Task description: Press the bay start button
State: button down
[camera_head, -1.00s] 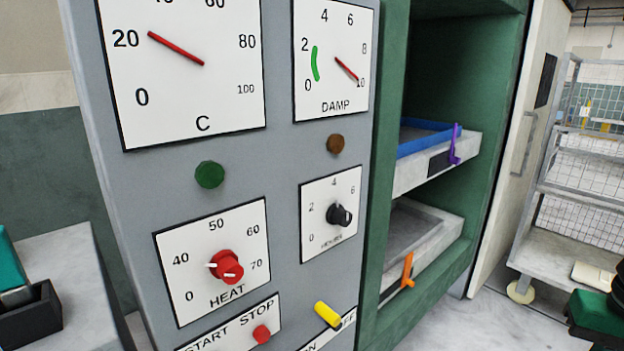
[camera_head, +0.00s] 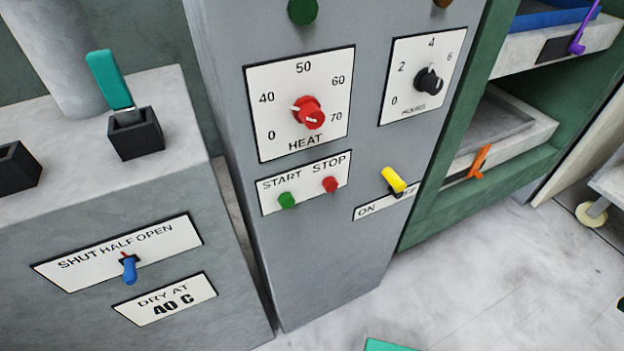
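The green start button (camera_head: 287,200) sits under the word START on a white label plate (camera_head: 304,183) on the grey control panel (camera_head: 330,262). The red stop button (camera_head: 330,184) is beside it on the right, under STOP. Nothing covers either button. My gripper is not in view, so nothing of mine shows near the buttons.
Above is the red HEAT knob (camera_head: 309,112); the black hours knob (camera_head: 428,81) and yellow ON/OFF switch (camera_head: 394,180) are to the right. A grey block (camera_head: 75,205) at left carries a teal-handled lever (camera_head: 110,82) and blue lever (camera_head: 129,270).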

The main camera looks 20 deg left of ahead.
aim_at(286, 200)
jog(key=u, duration=1.25)
